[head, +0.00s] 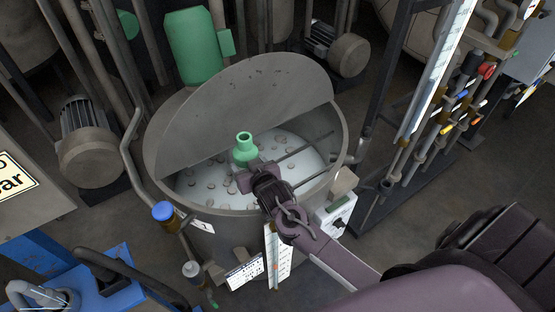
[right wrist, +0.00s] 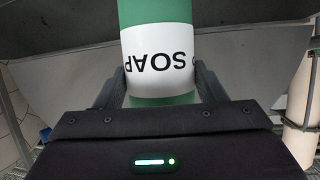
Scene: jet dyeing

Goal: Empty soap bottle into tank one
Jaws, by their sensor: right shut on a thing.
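The green soap bottle (head: 244,150) is over the open front half of a round grey tank (head: 160,160). Its open neck points up in the head view, so it looks roughly upright. My right gripper (head: 262,178) reaches in over the tank's front rim and is shut on the bottle. In the right wrist view the gripper's fingers (right wrist: 160,85) sit on both sides of the bottle's white label (right wrist: 158,45), whose word SOAP appears upside down. Pale liquid with several lumps shows in the tank. The tank's number cannot be read surely. My left gripper is out of view.
A grey half lid (head: 250,105) stands raised over the tank's back. A blue-capped pipe (head: 163,212) is at the tank's left front, and a control box (head: 337,214) at its right front. Pipes with coloured valves (head: 460,95) stand at the right.

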